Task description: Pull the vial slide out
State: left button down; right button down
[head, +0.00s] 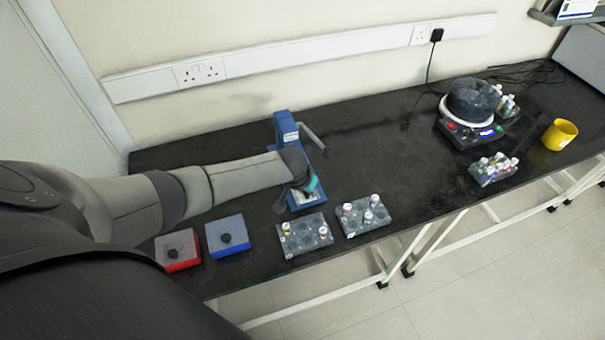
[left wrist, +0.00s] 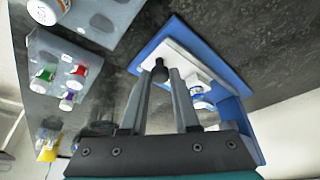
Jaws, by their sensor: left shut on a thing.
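The vial slide is a white plate (left wrist: 178,58) in the blue frame of a press-like device (left wrist: 160,36) in the left wrist view. A dark knob (left wrist: 160,71) stands at its front end. Vials with white and blue tops (left wrist: 201,102) show behind my right-hand finger, partly hidden. My left gripper (left wrist: 160,82) is shut on the knob. In the head view the blue device (head: 284,128) stands near the wall, and my left gripper (head: 305,185) is over its front, hiding most of the slide. My right gripper is not in view.
Two grey vial racks (head: 305,241) (head: 374,222) stand in front of the device, near the bench edge. A red box (head: 178,262) and a blue box (head: 228,248) lie left. A round machine (head: 472,100), another rack (head: 492,177) and a yellow cup (head: 559,135) stand right. The middle bench is clear.

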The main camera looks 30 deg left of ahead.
pick_arm(q)
jog(key=shift+s+d+f, duration=0.15)
jog(key=shift+s+d, duration=0.05)
jog(key=c, duration=0.7)
grip_release()
jog(key=shift+o, duration=0.2)
jog(key=shift+r, duration=0.25)
jog(key=shift+s+r, duration=0.1)
jog(key=shift+r, duration=0.1)
jog(key=p+v, duration=0.4)
jog(key=v, duration=1)
jog(key=shift+r, duration=0.25)
